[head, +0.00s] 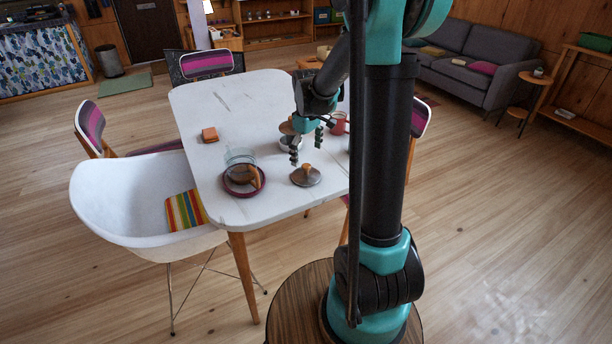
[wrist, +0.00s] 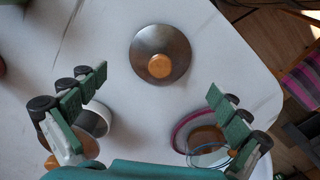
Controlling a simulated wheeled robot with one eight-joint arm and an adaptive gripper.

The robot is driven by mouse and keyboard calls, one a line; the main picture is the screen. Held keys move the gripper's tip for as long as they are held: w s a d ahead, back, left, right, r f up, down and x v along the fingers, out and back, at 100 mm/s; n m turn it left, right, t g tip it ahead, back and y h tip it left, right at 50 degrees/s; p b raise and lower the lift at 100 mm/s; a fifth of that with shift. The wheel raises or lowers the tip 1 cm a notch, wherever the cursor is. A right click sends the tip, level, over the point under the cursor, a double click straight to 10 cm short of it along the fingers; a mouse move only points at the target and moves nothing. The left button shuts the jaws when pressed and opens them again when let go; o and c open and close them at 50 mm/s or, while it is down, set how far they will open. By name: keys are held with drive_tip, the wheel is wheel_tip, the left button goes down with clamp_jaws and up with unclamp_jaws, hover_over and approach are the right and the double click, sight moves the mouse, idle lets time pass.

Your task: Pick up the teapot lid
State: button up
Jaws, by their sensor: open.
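The teapot lid (head: 306,178) is a round grey-brown disc with a light wooden knob. It lies knob up on the white table near its front edge. In the wrist view the lid (wrist: 158,42) is fully visible at upper middle, with its knob (wrist: 160,66) towards me. My gripper (head: 307,151) is above the table, just behind the lid in the head view, open and empty. In the wrist view its two green-padded fingers (wrist: 158,86) are spread wide, with the lid ahead of the gap between them and not touched.
A purple-rimmed plate (head: 230,191) with a glass jar (head: 238,158) stands left of the lid. A white cup (wrist: 96,119) is near the left finger in the wrist view. A red mug (head: 339,124) and an orange-brown block (head: 209,134) stand further back. Chairs surround the white table (head: 250,100).

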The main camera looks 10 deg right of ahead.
sight(306, 166)
drive_tip(key=shift+a+f, duration=0.1)
drive_tip(key=shift+f, duration=3.45)
drive_tip(key=c, duration=1.3)
